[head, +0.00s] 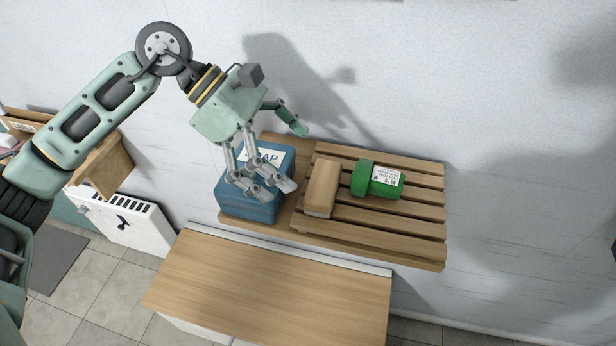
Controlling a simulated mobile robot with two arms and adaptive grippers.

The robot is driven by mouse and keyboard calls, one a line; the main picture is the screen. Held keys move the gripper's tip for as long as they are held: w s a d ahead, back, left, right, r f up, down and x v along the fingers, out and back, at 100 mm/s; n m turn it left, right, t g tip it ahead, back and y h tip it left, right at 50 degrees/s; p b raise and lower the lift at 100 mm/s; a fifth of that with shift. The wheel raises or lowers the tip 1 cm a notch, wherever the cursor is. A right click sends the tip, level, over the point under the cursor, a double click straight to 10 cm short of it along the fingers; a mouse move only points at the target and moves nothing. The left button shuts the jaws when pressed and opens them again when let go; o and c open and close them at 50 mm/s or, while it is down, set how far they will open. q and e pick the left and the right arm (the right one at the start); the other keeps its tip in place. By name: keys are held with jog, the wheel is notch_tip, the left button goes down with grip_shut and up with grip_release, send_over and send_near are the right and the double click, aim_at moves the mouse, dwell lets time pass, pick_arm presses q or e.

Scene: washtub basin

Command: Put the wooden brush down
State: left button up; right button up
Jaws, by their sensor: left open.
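The wooden brush (321,188) looks like a light brown block and lies on the slatted wooden rack (425,226), near the rack's left end. My left gripper (268,190) is open, with its fingers spread to the left of the brush, in front of the blue soap box. No finger appears closed on the brush; whether a fingertip touches it I cannot tell. My right gripper is not in view.
The blue soap box (245,204) stands left of the brush. A green bottle (365,178) with a white label lies to its right on the slats. A bare wooden counter (270,290) is below, and a white wall is behind.

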aim_at(320, 178)
pick_arm(q)
jog(key=d, duration=0.1)
jog(key=d+f+p, duration=0.1)
jog(key=d+p, duration=0.1)
jog(key=shift+s+d+f, duration=0.2)
jog(key=shift+s+f, duration=0.05)
jog(key=shift+f, duration=0.05)
jog(key=shift+d+f+p, duration=0.25)
jog(key=shift+d+f, duration=0.2)
jog(key=shift+f, duration=0.25)
jog(key=shift+d+f+p, duration=0.25)
jog(key=shift+d+f, duration=0.15)
jog(key=shift+f, duration=0.25)
jog(key=c, duration=1.3)
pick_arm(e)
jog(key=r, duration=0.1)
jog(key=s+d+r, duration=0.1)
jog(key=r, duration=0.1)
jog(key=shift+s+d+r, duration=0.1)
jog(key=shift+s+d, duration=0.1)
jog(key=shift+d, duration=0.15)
